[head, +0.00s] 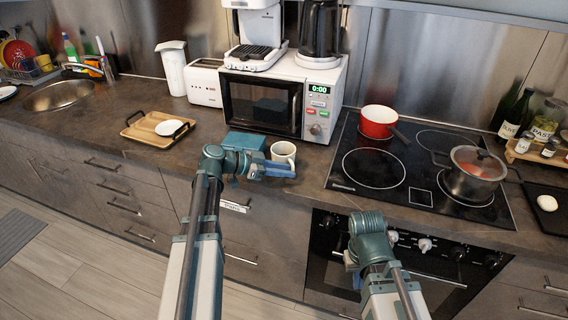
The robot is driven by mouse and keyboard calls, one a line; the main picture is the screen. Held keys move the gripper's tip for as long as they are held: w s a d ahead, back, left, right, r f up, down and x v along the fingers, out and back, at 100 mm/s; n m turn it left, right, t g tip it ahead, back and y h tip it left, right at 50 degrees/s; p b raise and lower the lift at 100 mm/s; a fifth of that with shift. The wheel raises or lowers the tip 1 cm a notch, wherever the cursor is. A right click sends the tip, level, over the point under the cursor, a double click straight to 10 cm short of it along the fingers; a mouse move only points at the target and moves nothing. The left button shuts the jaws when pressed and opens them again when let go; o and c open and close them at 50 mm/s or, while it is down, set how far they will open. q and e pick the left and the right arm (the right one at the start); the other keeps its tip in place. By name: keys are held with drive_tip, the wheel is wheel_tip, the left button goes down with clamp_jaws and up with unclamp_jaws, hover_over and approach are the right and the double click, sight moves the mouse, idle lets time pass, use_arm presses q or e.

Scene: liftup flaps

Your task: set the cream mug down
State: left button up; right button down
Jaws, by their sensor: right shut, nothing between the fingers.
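The cream mug (284,151) is upright at the front of the counter, before the microwave. My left gripper (280,169) reaches in from the left, its blue fingers level across the near side of the mug's lower part. The fingers hide the mug's base, so I cannot tell whether it touches the counter. I cannot tell whether the fingers are closed around the mug or only beside it. My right gripper (352,264) is shut and empty, low in front of the oven and well away from the mug; its arm partly hides it.
A teal box (245,141) lies just left of the mug. The microwave (266,103) stands behind. A wooden tray (146,137) with a white dish is further left. The hob (370,170), right, holds a red pot (378,122) and a steel pot (470,180).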

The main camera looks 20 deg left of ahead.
use_arm(q)
drive_tip(key=x, duration=0.2)
drive_tip(key=shift+w+d+f+b, duration=0.15)
drive_tip(key=shift+w+d+b, duration=0.05)
drive_tip(key=shift+d+b, duration=0.15)
clamp_jaws()
idle(1.1)
